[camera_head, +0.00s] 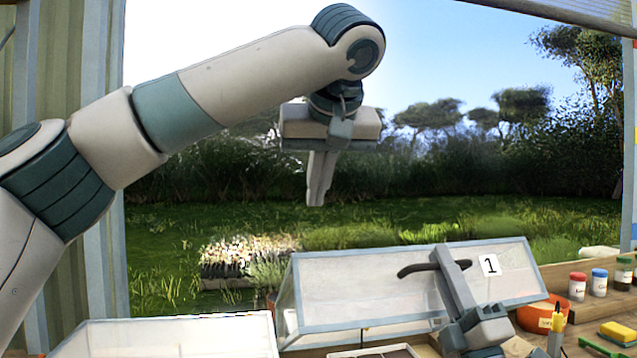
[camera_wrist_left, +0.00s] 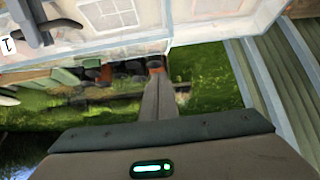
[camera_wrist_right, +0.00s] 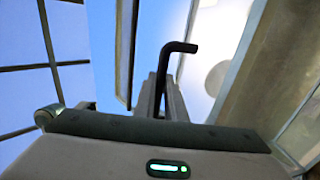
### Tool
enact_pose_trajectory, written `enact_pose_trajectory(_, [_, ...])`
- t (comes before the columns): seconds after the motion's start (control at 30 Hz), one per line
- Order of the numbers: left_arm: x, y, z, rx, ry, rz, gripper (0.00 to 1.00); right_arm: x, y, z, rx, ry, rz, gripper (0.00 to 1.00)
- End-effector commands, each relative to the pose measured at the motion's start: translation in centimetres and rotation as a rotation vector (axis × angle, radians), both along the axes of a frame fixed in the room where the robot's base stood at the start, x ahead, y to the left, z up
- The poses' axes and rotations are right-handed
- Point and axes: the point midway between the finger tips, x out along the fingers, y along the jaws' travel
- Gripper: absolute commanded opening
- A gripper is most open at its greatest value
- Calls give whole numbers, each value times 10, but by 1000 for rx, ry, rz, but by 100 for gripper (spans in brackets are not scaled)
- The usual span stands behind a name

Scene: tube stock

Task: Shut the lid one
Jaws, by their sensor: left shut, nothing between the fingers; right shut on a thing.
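Lid one (camera_head: 370,290) is a pale translucent panel in a light frame, marked with a "1" label (camera_head: 489,265). It stands raised and tilted on the bench. Its dark handle (camera_head: 415,269) is bent. My right gripper (camera_head: 447,262) is shut on this handle. The handle also shows between the fingers in the right wrist view (camera_wrist_right: 180,47). My left gripper (camera_head: 318,195) is shut and empty, pointing down, well above and left of the lid. In the left wrist view, the lid's label (camera_wrist_left: 8,45) shows at upper left.
Another pale translucent frame (camera_head: 180,338) stands at the front left. At right are an orange bowl (camera_head: 548,312), several small jars (camera_head: 599,283), a yellow sponge (camera_head: 618,332) and a green tool (camera_head: 600,347). Open air surrounds my left gripper.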

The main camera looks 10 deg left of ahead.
Motion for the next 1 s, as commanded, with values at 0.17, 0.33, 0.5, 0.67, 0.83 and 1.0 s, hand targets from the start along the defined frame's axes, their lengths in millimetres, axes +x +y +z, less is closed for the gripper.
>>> enact_pose_trajectory(0.17, [20, 8, -24, 1, 3, 2, 0, 0, 0, 0, 0, 1, 0, 0])
enact_pose_trajectory(0.33, [40, 14, -46, 1, 2, 3, 0, 0, 0, 0, 0, 1, 0, 0])
enact_pose_trajectory(0.5, [32, 11, -64, 3, 1, -3, 0, 0, 0, 0, 0, 1, 0, 0])
enact_pose_trajectory(0.67, [25, 8, -76, 1, -1, -1, 0, 0, 0, 0, 0, 1, 0, 0])
enact_pose_trajectory(0.83, [21, 8, -81, -1, 1, 1, 0, 0, 0, 0, 0, 1, 0, 0])
enact_pose_trajectory(1.0, [21, 7, -82, -1, 1, 1, 0, 0, 0, 0, 0, 1, 0, 0])
